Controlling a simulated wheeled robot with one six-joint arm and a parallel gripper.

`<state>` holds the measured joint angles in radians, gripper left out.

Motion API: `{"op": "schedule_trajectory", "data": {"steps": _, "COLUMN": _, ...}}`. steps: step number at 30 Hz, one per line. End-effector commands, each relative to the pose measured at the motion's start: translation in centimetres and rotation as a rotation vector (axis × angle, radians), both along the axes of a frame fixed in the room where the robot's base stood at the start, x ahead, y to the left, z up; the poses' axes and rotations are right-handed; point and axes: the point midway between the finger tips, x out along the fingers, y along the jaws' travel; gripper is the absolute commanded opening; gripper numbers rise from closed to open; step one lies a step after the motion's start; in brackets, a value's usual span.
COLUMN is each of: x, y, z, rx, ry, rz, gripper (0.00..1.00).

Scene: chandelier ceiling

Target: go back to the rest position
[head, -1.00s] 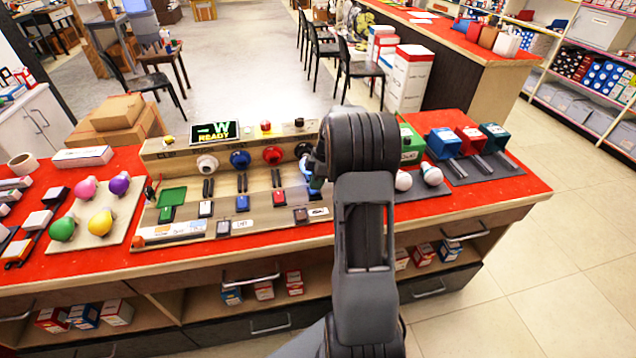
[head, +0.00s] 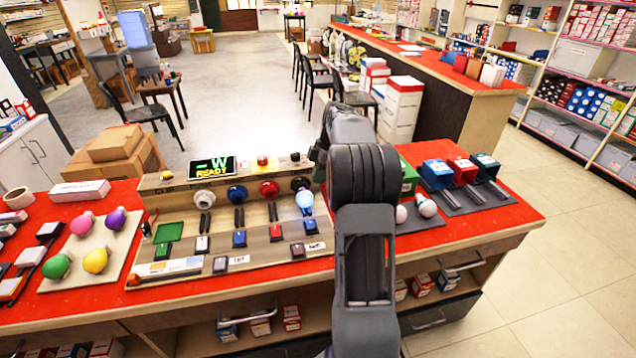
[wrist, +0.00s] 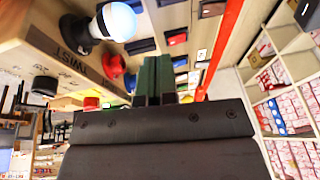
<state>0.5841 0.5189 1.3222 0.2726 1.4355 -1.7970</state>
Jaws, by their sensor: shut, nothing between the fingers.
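My gripper (wrist: 153,80) shows in the wrist view with its two dark green fingers together and nothing between them. In the head view my arm hides most of it, behind the right end of the wooden test board (head: 240,226). A pale blue-white bulb (head: 304,202) sits at the black socket (head: 300,184), the rightmost of the row. In the wrist view the bulb (wrist: 116,22) is up and left of the fingers, apart from them. The board's display (head: 212,167) reads "-W READY".
Coloured bulbs (head: 96,260) stand on a pad at the left of the red counter (head: 120,300). White bulbs (head: 426,205) and blue, red and dark teal boxes (head: 464,171) are at the right. Cardboard boxes (head: 115,150) stand behind the counter. Open floor lies beyond.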

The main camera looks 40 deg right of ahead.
Motion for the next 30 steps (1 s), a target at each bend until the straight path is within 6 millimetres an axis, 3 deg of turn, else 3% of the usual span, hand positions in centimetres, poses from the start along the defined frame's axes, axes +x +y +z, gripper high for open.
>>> {"op": "schedule_trajectory", "data": {"steps": 20, "x": 0.0, "y": 0.0, "z": 0.0, "rx": 0.001, "ry": 0.011, "rz": -0.040, "gripper": 0.00}}
{"op": "schedule_trajectory", "data": {"steps": 23, "x": 0.3, "y": -0.3, "z": -0.1, "rx": -0.008, "ry": 0.032, "rz": -0.169, "gripper": 0.00}}
{"op": "schedule_trajectory", "data": {"steps": 25, "x": 0.0, "y": -0.5, "z": -1.3, "rx": -0.016, "ry": 0.080, "rz": -0.319, "gripper": 0.00}}
{"op": "schedule_trajectory", "data": {"steps": 27, "x": -1.0, "y": -0.3, "z": -3.1, "rx": -0.025, "ry": 0.151, "rz": -0.508, "gripper": 0.00}}
{"op": "schedule_trajectory", "data": {"steps": 30, "x": -3.0, "y": 1.7, "z": -3.6, "rx": -0.062, "ry": 0.218, "rz": -0.785, "gripper": 0.00}}
